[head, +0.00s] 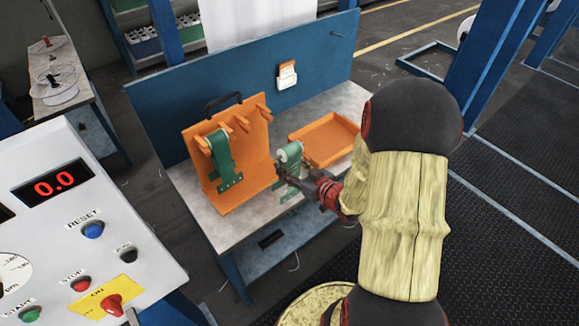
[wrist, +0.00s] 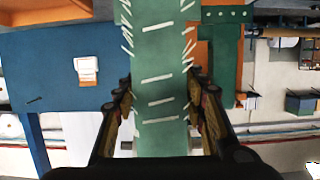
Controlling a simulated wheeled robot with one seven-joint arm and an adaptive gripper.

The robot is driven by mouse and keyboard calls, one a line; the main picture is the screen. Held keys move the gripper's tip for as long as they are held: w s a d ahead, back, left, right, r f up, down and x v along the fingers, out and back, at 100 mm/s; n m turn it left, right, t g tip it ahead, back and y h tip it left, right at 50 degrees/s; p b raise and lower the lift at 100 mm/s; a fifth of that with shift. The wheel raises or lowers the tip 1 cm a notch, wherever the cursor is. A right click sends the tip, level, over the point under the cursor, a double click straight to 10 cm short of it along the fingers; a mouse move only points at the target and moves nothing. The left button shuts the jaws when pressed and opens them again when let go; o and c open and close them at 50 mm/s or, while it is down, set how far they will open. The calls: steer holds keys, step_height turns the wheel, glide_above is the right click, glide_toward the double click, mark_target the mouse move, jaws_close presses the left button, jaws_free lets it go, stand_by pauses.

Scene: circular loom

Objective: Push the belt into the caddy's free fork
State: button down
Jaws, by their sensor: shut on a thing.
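The orange caddy (head: 243,176) stands upright on the bench, with several forks along its upper face. One green belt (head: 221,160) hangs from its left end; forks farther right (head: 264,112) look bare. My gripper (head: 283,176) is shut on a second green belt (head: 291,168), right of the caddy and apart from its forks. A pale round part (head: 292,152) shows at this belt's top. In the wrist view, the held belt (wrist: 162,60) with white stitches runs between my gripper's fingers (wrist: 161,108). The hanging belt (wrist: 222,70) shows to its right, with orange caddy behind.
An orange tray (head: 335,128) lies on the bench (head: 225,228) right of the caddy. A blue back panel (head: 180,104) with a small card holder (head: 287,77) rises behind. A control panel (head: 70,235) stands at the left front. My arm covers the bench's right side.

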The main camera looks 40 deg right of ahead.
mark_target(281, 161)
steer(key=shift+w+a+r+p, duration=0.1)
steer(key=shift+a+r+p, duration=0.05)
steer(key=shift+a+p, duration=0.35)
steer(key=w+p, duration=0.2)
steer(key=shift+w+a+r+y, duration=0.15)
steer(key=shift+w+y, duration=0.25)
steer(key=w+d, duration=0.1)
steer(key=w, duration=0.9)
steer(key=shift+d+f+n+g, duration=0.2)
steer(key=shift+d+n+g, duration=0.1)
steer(key=shift+w, duration=0.2)
steer(key=shift+w+a, duration=0.1)
steer(key=shift+w, duration=0.25)
steer(key=shift+w+b, duration=0.4)
steer(key=shift+w, duration=0.3)
